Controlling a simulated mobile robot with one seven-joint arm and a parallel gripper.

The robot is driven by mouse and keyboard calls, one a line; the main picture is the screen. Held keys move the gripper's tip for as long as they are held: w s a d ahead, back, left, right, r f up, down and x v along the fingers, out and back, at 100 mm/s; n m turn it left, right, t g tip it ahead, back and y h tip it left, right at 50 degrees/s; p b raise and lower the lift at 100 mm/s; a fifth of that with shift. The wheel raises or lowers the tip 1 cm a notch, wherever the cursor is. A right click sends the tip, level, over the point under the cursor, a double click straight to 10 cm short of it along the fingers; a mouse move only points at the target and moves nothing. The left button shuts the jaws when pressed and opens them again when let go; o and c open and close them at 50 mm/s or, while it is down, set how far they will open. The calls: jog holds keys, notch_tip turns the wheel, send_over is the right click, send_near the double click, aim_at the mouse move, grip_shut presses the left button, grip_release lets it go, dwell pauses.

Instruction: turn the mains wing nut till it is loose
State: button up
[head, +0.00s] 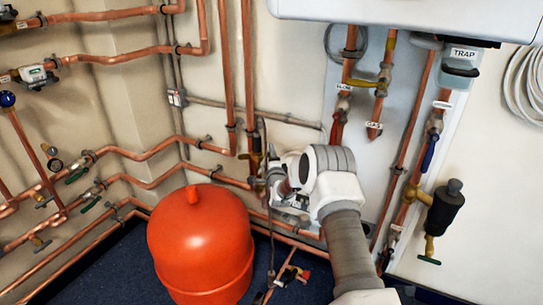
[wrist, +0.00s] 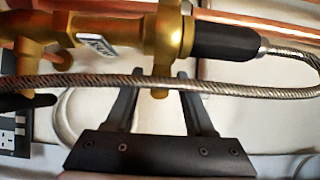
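In the wrist view a brass valve body (wrist: 60,38) with a small white label lies across the top. It has a brass collar (wrist: 165,35) beside a black sleeve. A small brass stub (wrist: 159,93) sticks down below the collar; I cannot tell if it is a wing of the mains wing nut. My gripper (wrist: 158,80) is open, its two dark fingers on either side of this stub with gaps to both. A braided hose (wrist: 90,85) crosses in front of the fingers. In the head view the brass valve (head: 256,150) shows just left of my wrist, which hides the fingers.
A large orange tank (head: 202,245) stands on the dark floor left of my arm. Copper pipes (head: 226,60) run along the walls. A white boiler (head: 400,10) hangs above right. A black and brass filter (head: 445,208) is at the right. A socket plate (wrist: 12,125) shows at the wrist view's left.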

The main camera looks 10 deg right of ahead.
grip_shut()
dwell(1.2)
